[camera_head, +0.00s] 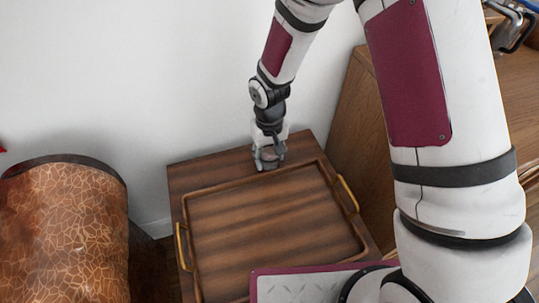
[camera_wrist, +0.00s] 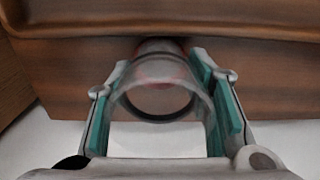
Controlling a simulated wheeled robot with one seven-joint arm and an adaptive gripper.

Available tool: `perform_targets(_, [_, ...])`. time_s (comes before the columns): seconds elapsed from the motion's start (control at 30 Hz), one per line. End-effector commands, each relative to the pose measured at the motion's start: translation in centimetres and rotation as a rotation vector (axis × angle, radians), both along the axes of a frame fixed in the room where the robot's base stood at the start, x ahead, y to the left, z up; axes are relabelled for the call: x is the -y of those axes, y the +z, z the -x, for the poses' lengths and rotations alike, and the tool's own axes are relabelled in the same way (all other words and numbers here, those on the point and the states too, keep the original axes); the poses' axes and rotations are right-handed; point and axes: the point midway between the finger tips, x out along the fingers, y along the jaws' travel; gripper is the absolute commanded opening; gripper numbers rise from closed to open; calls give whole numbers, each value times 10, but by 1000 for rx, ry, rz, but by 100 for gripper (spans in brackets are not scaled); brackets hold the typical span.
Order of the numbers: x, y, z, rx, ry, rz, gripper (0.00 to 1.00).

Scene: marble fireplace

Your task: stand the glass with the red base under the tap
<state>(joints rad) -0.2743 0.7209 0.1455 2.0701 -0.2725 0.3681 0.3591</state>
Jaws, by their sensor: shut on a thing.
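My gripper (camera_head: 268,157) points down at the back of the wooden table, just behind the tray. In the wrist view its teal-padded fingers are shut on the clear glass (camera_wrist: 157,98), one on each side. The glass's open rim faces the camera, and a red tint at its far end shows through the walls. In the head view the glass is small and mostly hidden by the fingers. I cannot tell whether its base touches the table. I cannot make out a tap for certain in either view.
A wooden tray (camera_head: 188,222) with brass handles fills most of the small table (camera_head: 190,172). A wooden cabinet (camera_head: 350,140) stands close on the right, with metal parts (camera_head: 514,28) at the far upper right. A brown patterned rounded object (camera_head: 65,235) stands at left. A white wall is behind.

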Motion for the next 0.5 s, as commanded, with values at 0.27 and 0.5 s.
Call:
perform_targets(0.27, [0, -2, 0, -1, 0, 0, 66])
perform_targets(0.5, [0, -1, 0, 0, 0, 0, 66])
